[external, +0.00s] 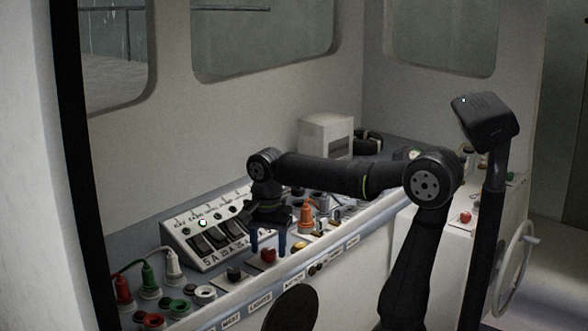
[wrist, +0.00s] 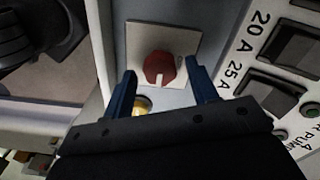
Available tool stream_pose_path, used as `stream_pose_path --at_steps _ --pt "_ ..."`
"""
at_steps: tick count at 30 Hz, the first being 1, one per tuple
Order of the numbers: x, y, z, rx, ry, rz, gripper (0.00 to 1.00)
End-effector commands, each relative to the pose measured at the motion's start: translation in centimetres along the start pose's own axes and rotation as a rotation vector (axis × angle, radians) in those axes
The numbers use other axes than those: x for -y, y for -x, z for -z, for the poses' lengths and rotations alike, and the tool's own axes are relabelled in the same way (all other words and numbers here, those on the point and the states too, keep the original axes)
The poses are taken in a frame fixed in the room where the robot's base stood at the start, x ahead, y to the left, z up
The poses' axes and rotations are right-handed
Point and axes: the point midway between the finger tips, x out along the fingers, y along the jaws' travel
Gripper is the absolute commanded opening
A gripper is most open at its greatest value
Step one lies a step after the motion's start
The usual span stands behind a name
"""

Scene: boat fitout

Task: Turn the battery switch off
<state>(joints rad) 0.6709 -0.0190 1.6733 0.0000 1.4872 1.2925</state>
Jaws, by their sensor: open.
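The battery switch looks to be the red knob with a white pointer line on a pale square plate. It shows in the wrist view (wrist: 160,68) and in the external view (external: 268,255). My gripper is open, its two blue fingers pointing down at the console in the external view (external: 268,242). In the wrist view my gripper (wrist: 160,85) has one finger on each side of the red knob, with a gap on both sides. I cannot tell how far the fingertips are above the plate. Lettering on the plate is partly visible but unreadable.
A sloped panel (external: 178,232) of black rocker switches stands close behind my gripper. A black knob (external: 234,273) sits to the left of the red one. An orange plug (external: 306,218) stands to the right. Red, green and white connectors (external: 148,276) crowd the left end.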

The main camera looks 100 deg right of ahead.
Motion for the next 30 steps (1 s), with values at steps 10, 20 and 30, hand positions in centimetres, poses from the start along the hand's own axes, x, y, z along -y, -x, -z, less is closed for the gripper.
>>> stream_pose_path --at_steps 10,20,30 --pt "0.00 -0.40 0.00 0.000 0.000 0.000 0.51" --pt "0.00 -0.37 0.00 0.000 0.001 0.000 0.09" --pt "0.01 -0.36 0.00 0.000 0.094 0.000 0.09"
